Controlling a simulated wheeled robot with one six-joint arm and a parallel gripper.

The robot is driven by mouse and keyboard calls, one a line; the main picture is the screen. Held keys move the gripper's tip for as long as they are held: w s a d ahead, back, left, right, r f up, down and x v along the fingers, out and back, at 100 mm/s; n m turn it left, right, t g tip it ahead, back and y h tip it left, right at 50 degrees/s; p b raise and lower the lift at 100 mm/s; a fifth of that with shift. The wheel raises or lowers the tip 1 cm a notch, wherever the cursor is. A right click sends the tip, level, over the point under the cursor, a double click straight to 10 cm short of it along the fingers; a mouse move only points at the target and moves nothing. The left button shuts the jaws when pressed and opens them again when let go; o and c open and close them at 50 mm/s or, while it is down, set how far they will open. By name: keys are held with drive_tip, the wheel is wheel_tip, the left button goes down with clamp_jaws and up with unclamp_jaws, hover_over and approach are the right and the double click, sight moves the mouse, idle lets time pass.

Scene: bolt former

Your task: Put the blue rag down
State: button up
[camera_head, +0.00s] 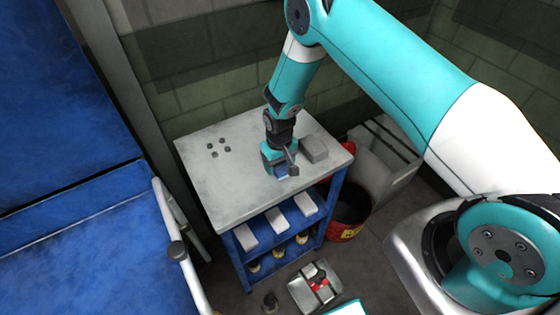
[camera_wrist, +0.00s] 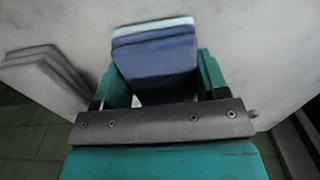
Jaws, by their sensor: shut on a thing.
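The blue rag (camera_wrist: 158,62) is a folded, layered block with a paler far edge, between the two fingers of my gripper (camera_wrist: 155,85) in the wrist view. My gripper is shut on it. In the head view, my gripper (camera_head: 282,170) points down over the right part of the grey table top (camera_head: 228,182), and a little of the blue rag (camera_head: 282,171) shows between the fingers. The rag is at or just above the table surface; I cannot tell whether it touches.
A grey folded stack (camera_head: 314,149) lies on the table just right of my gripper. The front left of the top is clear. A red-and-black bin (camera_head: 347,212) stands right of the table.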

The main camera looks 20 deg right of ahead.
drive_tip(key=shift+f, duration=0.25)
drive_tip(key=shift+f+b, duration=0.2)
drive_tip(key=shift+b, duration=0.1)
drive_tip(key=o, duration=1)
drive_tip(key=shift+r, duration=0.1)
drive_tip(key=shift+o, duration=0.2)
drive_tip(key=shift+r, duration=0.1)
